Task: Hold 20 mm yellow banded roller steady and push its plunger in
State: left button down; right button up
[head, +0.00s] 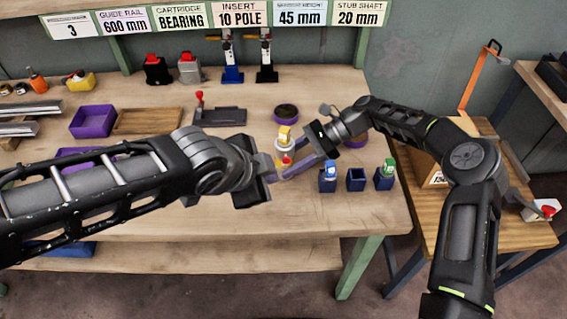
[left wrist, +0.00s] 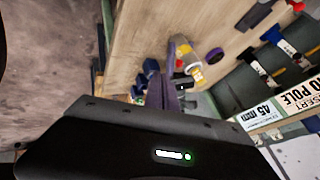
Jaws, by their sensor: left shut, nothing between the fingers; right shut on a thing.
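The yellow banded roller (head: 284,135), pale with a yellow top, is near the middle of the bench in the head view. It also shows in the left wrist view (left wrist: 195,73). My right gripper (head: 298,152) comes in from the right and is shut on it. A small red and yellow part (head: 287,160) shows just below it; I cannot tell whether it is the plunger. My left gripper (head: 289,173) is shut and empty, close on the near side of the roller. Its purple fingers (left wrist: 163,92) show together in the left wrist view. The fingers and wrists hide part of the roller.
Dark blue holders (head: 356,180) stand to the right on the bench, some with coloured tops. A round dark purple dish (head: 286,111) lies behind the roller. A purple tray (head: 92,121) and a wooden board (head: 148,121) lie to the left. The front bench strip right of centre is clear.

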aim_at(283, 159)
pick_arm(q)
jog(key=w+d+f, duration=0.3)
jog(key=w+f, duration=0.5)
jog(key=w, duration=0.1)
dwell(0.5)
jog(key=shift+w, duration=0.9)
jog(key=shift+w+a, duration=0.1)
pick_arm(e)
jog(key=shift+s, duration=0.1)
